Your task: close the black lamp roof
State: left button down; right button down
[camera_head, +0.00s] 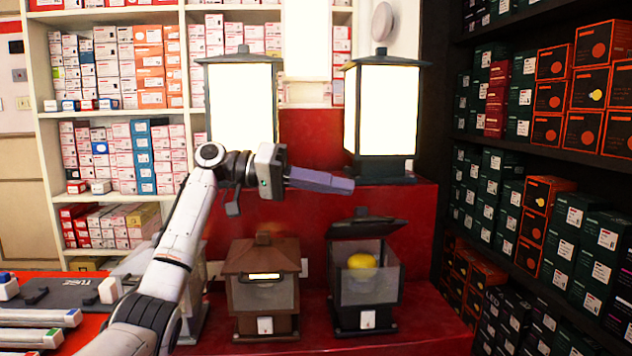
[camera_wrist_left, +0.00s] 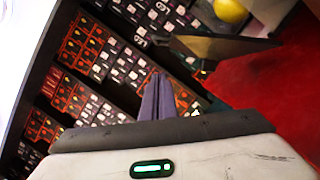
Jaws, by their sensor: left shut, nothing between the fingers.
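The black lamp (camera_head: 366,285) stands on the red lower step in the head view, right of centre. Its black roof (camera_head: 365,225) is tilted open above the glass body. A yellow bulb (camera_head: 361,262) shows inside. My left gripper (camera_head: 345,186) is shut and empty, above the roof and a little to its left, apart from it. In the left wrist view the shut fingers (camera_wrist_left: 158,97) are at the centre. The roof (camera_wrist_left: 222,46) shows edge-on above them, with the yellow bulb (camera_wrist_left: 231,10) at the top. My right gripper is not in view.
A brown lamp (camera_head: 263,285) stands left of the black lamp. Two large lit lanterns (camera_head: 242,105) (camera_head: 385,110) stand on the upper red step (camera_head: 400,205) behind. Shelves of boxes (camera_head: 590,225) line the right side. The red surface in front of the black lamp is clear.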

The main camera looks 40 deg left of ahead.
pick_arm(q)
jog(key=shift+x, duration=1.2)
jog(key=shift+s+d+f+b, duration=0.2)
jog(key=shift+d+f+b, duration=0.1)
jog(key=shift+d+f, duration=0.55)
jog(key=shift+s+d+f, duration=0.3)
jog(key=shift+s+f, duration=0.05)
jog(key=shift+f, duration=0.15)
jog(key=shift+s+d+f, duration=0.1)
jog(key=shift+s+d, duration=0.05)
jog(key=shift+d, duration=0.05)
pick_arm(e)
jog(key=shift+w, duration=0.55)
